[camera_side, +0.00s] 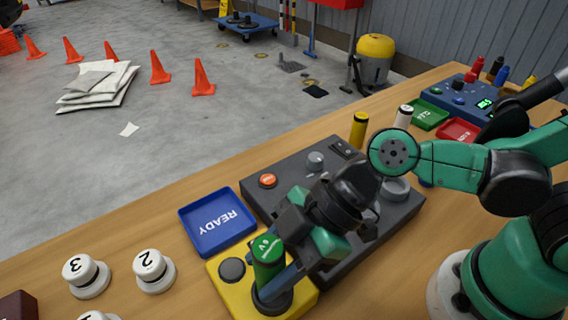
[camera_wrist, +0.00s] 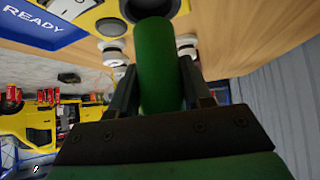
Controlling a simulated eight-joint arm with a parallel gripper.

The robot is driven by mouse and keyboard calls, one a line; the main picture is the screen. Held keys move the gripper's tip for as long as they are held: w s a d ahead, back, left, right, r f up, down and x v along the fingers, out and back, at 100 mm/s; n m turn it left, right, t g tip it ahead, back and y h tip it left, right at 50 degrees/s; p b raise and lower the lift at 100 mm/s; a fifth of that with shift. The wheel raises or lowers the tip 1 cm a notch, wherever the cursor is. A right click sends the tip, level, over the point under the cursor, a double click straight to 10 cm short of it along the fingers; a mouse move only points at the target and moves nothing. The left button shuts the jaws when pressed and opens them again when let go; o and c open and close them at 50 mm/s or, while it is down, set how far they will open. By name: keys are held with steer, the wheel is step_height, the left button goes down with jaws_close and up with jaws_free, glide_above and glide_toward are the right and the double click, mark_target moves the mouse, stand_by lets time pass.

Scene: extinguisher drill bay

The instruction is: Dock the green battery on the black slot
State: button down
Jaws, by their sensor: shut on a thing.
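The green battery (camera_side: 268,252) stands upright at the front of a yellow block (camera_side: 222,288). Its lower end is at a black ring-shaped slot (camera_side: 272,301) on that block; I cannot tell whether it is fully seated. My gripper (camera_side: 271,280) is shut on the battery, reaching in from the right, with a finger hiding part of its lower side. In the wrist view the green battery (camera_wrist: 158,65) is between the two fingers, its far end over the black ring. A dark round disc (camera_side: 232,270) sits beside it on the yellow block.
A blue READY tray (camera_side: 217,223) lies behind the yellow block. A grey control panel (camera_side: 290,165) adjoins it. White numbered knobs (camera_side: 149,266) stand at left. A yellow cylinder (camera_side: 359,130) and a white cylinder (camera_side: 403,117) stand behind the panel. Bare table lies left of the tray.

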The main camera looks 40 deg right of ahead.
steer(key=shift+f, duration=1)
steer(key=shift+r, duration=0.15)
stand_by(0.4)
steer(key=shift+r, duration=0.65)
steer(key=shift+f, duration=1)
stand_by(1.3)
steer(key=shift+r, duration=0.6)
steer(key=shift+f, duration=1)
stand_by(0.6)
steer(key=c, duration=0.7)
jaws_free()
steer(key=shift+o, duration=0.2)
